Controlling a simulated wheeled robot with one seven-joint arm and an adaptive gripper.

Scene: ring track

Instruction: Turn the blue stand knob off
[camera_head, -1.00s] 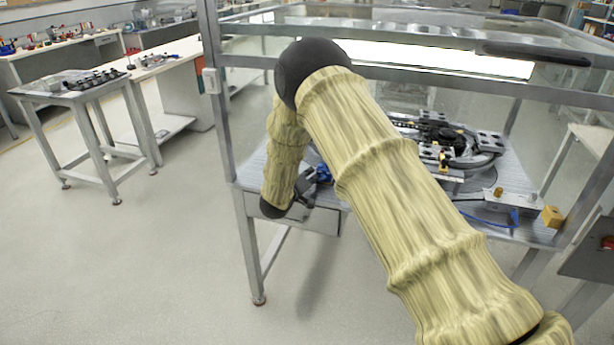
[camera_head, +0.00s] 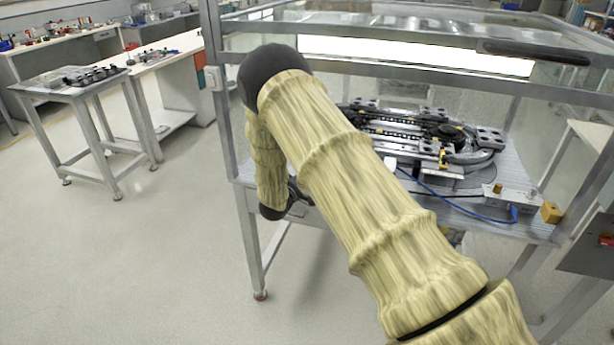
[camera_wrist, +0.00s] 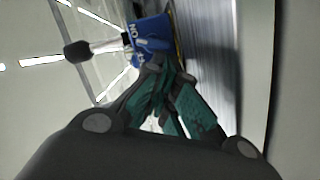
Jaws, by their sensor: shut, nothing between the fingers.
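In the wrist view, the blue stand (camera_wrist: 153,30) is at the top centre, with white lettering on its face that is partly readable. A metal lever with a black knob (camera_wrist: 77,51) sticks out from it to the left. My gripper (camera_wrist: 157,68) is shut and empty, its teal fingers just below the stand. I cannot tell whether the fingertips touch the stand. In the head view my gripper (camera_head: 297,195) is partly hidden at the table's left front edge, and my arm hides the blue stand.
The ring track (camera_head: 440,140) lies on the framed table (camera_head: 545,228), with a metal box (camera_head: 512,198) and an orange block (camera_head: 551,213) to the right. Metal posts (camera_head: 222,90) and rails surround the table. A side table (camera_head: 75,85) stands at the left; floor there is clear.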

